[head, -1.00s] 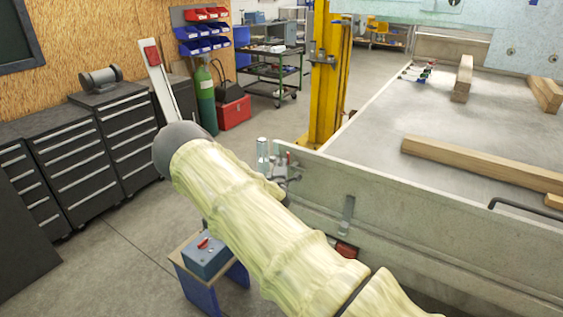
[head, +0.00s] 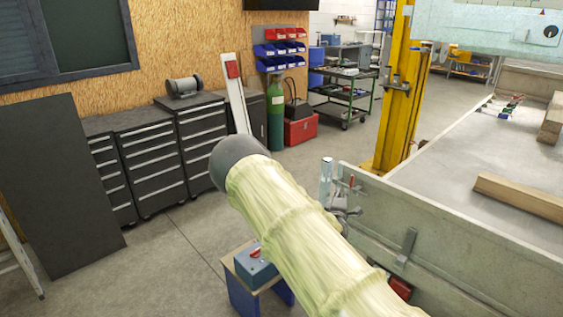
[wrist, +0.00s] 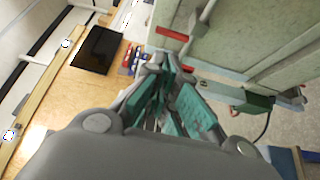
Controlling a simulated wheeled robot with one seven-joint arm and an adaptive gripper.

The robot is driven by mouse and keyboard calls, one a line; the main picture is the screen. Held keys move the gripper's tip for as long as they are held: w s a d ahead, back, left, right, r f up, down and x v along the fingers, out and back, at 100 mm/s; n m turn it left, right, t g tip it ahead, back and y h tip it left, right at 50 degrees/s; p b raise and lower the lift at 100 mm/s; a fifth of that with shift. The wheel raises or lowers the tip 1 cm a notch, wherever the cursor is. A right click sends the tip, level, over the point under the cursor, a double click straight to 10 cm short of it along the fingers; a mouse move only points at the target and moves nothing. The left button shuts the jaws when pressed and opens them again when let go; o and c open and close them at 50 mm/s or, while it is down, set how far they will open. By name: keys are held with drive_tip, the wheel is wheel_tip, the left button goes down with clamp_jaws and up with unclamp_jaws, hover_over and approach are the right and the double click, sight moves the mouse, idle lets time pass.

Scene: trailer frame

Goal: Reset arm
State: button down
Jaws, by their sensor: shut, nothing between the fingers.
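My gripper (wrist: 165,85) shows in the wrist view, with grey links and teal finger pads. Its fingers are together with nothing between them. In the head view my arm, in a cream sleeve, reaches across the lower middle, and the gripper itself does not show there. The trailer frame (head: 450,255) stands right of my arm, with its grey side wall close to the arm. The same trailer wall shows at the upper right of the wrist view (wrist: 255,35).
A blue box on a small stand (head: 256,268) is just left of and below my arm. A yellow post (head: 401,105) rises by the trailer corner. Dark drawer cabinets (head: 150,160) line the left wall. Wooden beams (head: 520,197) lie on the trailer bed. Open floor (head: 160,265) lies at left.

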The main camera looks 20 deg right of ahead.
drive_tip(key=s+a+f+m+g+y, duration=0.25)
drive_tip(key=s+a+f+g, duration=0.2)
drive_tip(key=s+f, duration=0.9)
drive_tip(key=s+a+f+m+g+y, duration=0.2)
drive_tip(key=s+a+f+m+g, duration=0.3)
drive_tip(key=s+f, duration=0.85)
drive_tip(key=s+a+m+g+y, duration=0.1)
drive_tip(key=s+a+g+y, duration=0.1)
drive_tip(key=s+a, duration=0.9)
drive_tip(key=s+a+m+g+y+b, duration=0.1)
drive_tip(key=s+a+m+g+y, duration=0.1)
drive_tip(key=s+a, duration=0.9)
drive_tip(key=s+f+g+y, duration=0.1)
drive_tip(key=s+y, duration=0.1)
drive_tip(key=s, duration=0.4)
drive_tip(key=shift+a, duration=0.3)
drive_tip(key=shift+s+d+m, duration=0.1)
drive_tip(key=shift+m, duration=0.25)
